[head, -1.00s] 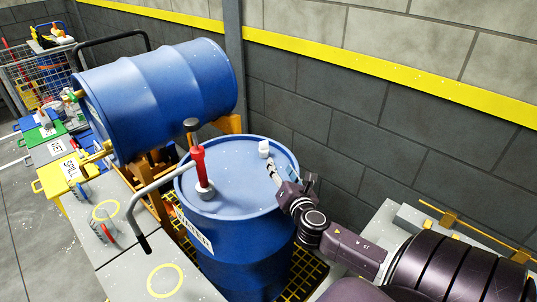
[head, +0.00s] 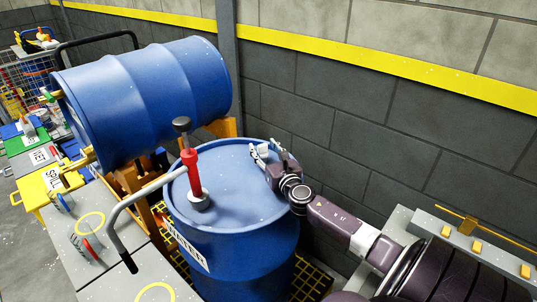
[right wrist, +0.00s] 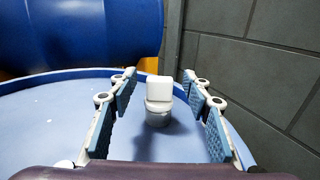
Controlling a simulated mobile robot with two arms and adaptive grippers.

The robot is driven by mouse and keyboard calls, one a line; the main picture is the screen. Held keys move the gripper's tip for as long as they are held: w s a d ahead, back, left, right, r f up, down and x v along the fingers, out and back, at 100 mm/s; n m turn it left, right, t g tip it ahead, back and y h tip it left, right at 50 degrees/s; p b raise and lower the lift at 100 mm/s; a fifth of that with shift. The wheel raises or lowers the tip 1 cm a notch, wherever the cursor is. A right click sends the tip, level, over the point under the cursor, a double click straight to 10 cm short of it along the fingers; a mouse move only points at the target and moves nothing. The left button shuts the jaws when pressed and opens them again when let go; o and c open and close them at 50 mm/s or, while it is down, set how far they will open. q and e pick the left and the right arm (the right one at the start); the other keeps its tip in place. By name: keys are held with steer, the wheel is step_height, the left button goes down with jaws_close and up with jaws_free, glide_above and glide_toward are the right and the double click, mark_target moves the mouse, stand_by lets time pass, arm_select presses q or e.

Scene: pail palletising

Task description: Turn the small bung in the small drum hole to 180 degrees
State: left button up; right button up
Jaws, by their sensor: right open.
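The small bung is a white cap (right wrist: 158,89) on a round collar in the top of the upright blue drum (head: 236,185). It stands near the drum's far rim and shows small in the head view (head: 264,149). My right gripper (head: 263,150) is open, with its fingers level with the bung. In the right wrist view the fingers (right wrist: 158,85) stand one on each side of the bung with gaps on both sides, touching nothing. The bung's turn angle cannot be read. My left gripper is not in view.
A red hand pump (head: 190,172) with a grey handle rises from the drum's left side. A second blue drum (head: 145,100) lies on a tilted stand behind. A grey block wall (head: 330,120) runs close behind on the right. Yellow grating (head: 312,280) surrounds the drum's base.

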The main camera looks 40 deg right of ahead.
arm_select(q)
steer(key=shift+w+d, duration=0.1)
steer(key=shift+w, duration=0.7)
arm_select(e)
steer(key=shift+w+d, duration=0.25)
steer(key=shift+w, duration=0.45)
jaws_close()
steer(key=n+y+b, duration=0.1)
steer(key=b, duration=0.2)
steer(key=n+y+b, duration=0.1)
steer(key=y+b, duration=0.1)
steer(key=shift+f+n+t+y+b, duration=0.15)
steer(key=shift+n+t+y+b, duration=0.15)
steer(key=shift+t+b, duration=0.1)
steer(key=n+y+b, duration=0.1)
steer(key=y+b, duration=0.1)
steer(key=b, duration=0.1)
steer(key=shift+d, duration=0.1)
steer(key=shift+n+y+b, duration=0.3)
steer(key=shift+y+b, duration=0.2)
steer(key=shift+b, duration=0.55)
steer(key=shift+c, duration=1.9)
jaws_free()
steer(key=shift+r+p, duration=0.25)
steer(key=shift+p, duration=0.05)
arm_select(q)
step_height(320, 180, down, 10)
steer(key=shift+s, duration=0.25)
arm_select(e)
steer(key=o, duration=0.3)
